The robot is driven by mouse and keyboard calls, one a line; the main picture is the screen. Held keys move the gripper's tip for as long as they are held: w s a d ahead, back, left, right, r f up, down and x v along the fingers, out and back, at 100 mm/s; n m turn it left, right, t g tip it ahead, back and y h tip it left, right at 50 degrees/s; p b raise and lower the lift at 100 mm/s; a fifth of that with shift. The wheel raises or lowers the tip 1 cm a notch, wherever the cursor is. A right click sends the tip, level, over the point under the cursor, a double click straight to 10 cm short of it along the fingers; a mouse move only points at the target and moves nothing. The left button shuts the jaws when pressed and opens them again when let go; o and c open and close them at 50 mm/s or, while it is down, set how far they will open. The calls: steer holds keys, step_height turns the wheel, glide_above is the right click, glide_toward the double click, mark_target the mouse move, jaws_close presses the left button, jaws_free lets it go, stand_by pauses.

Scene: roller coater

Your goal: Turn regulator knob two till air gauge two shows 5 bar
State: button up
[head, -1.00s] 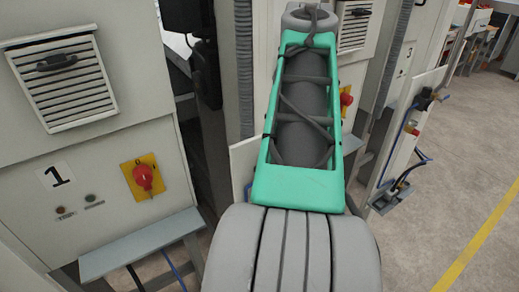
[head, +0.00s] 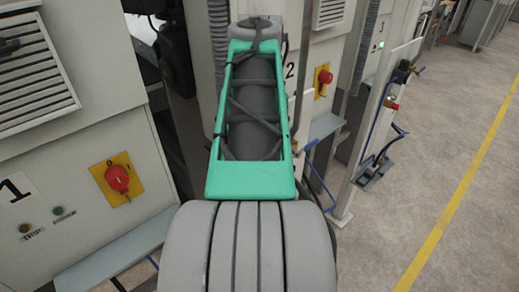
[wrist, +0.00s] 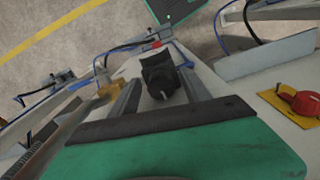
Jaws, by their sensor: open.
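In the wrist view, my gripper (wrist: 158,88) points away over its green palm, with its two grey fingers apart. A black knob-like part (wrist: 162,78) with a white mark shows between the fingers. I cannot tell whether the fingers touch it, or whether it is regulator knob two. A brass-coloured fitting (wrist: 108,89) is left of the fingers. No gauge dial can be read in either view. In the head view, my arm hides my gripper and the area in front of it.
Red switches on yellow plates are on cabinet 1 (head: 118,180) and cabinet 2 (head: 323,78); one also shows in the wrist view (wrist: 306,103). A post with black fittings and blue hoses (head: 402,73) stands right. Open floor (head: 455,150) with a yellow line lies beyond.

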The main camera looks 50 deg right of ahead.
steer(key=shift+c, duration=0.3)
jaws_close()
stand_by(0.3)
steer(key=m, duration=0.4)
steer(key=shift+m, duration=0.3)
steer(key=shift+o, duration=0.3)
jaws_free()
